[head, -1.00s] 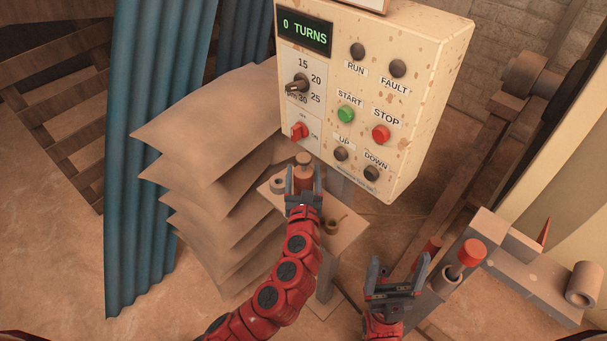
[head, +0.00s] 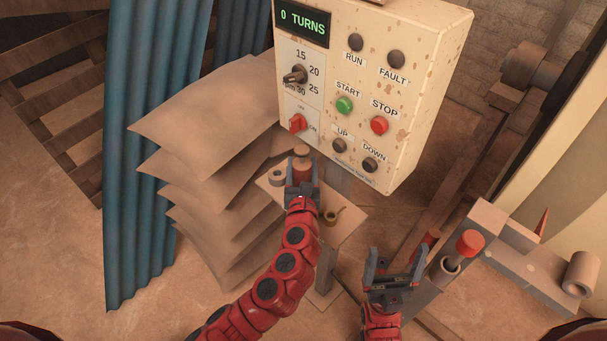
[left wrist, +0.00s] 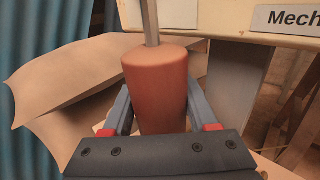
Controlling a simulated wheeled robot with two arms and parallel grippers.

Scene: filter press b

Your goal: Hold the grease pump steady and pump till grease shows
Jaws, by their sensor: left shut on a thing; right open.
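The grease pump (head: 301,168) is an orange-red cylinder standing on a small stand below the control panel. In the left wrist view the pump (left wrist: 158,85) shows upright, with a metal rod rising from its top. In the head view a brown round knob (head: 302,151) shows above the body. My left gripper (head: 302,186) is shut on the pump's body, one finger on each side. My right gripper (head: 395,262) is open and empty, to the lower right of the stand. No grease can be made out in these views.
The control panel (head: 375,90) reads "0 TURNS" and overhangs the stand (head: 350,222). A roll of tape (head: 333,214) and a small ring (head: 277,177) lie on the stand. A red-topped post (head: 470,243) stands right of my right gripper.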

